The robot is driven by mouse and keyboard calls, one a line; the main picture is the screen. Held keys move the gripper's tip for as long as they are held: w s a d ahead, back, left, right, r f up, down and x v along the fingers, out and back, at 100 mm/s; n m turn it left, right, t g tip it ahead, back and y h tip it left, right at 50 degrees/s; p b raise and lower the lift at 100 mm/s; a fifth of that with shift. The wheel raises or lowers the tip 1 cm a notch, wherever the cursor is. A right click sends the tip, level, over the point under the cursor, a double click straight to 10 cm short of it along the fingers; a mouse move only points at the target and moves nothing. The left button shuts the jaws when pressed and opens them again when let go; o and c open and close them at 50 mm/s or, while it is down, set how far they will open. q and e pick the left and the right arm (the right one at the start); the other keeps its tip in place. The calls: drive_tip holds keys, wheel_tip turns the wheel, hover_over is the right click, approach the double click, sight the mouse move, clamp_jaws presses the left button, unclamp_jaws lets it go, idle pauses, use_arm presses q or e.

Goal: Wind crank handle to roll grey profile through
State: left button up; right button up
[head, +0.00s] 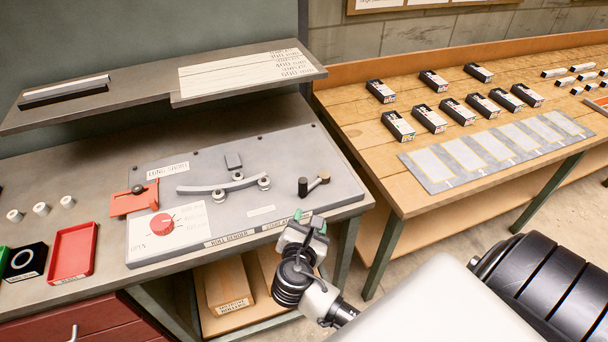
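The grey profile (208,189) is a curved bar lying among small round rollers on the bender's grey plate. One roller (220,196) is at its near side and another (264,183) at its right end. The crank handle (303,187) is right of the profile, with an upright black grip and a short arm to a brass-coloured hub. My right gripper (308,222) is in front of the plate's near edge, below the crank in the picture and apart from it. Its green-tipped fingers look spread and empty. My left gripper is not in view.
A red dial (162,224) and an orange lever piece (134,201) sit on the plate's left. A red tray (73,252) is farther left. A raised shelf (150,100) overhangs behind. A wooden table (370,130) with black boxes stands right, across a gap.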

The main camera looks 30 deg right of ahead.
sight(304, 177)
drive_tip(key=w+d+n+t, duration=0.1)
drive_tip(key=w+d, duration=0.1)
drive_tip(key=w, duration=0.1)
drive_tip(key=w+d+r+n+t+p, duration=0.1)
drive_tip(key=w+d+n, duration=0.1)
drive_tip(key=w, duration=0.2)
drive_tip(key=w+d+r+n+h+p, duration=0.1)
drive_tip(key=w+d+n, duration=0.1)
drive_tip(key=w, duration=0.2)
drive_tip(key=shift+d+t, duration=0.15)
drive_tip(key=shift+t, duration=0.25)
drive_tip(key=shift+s, duration=0.1)
drive_tip(key=shift+c, duration=0.5)
clamp_jaws()
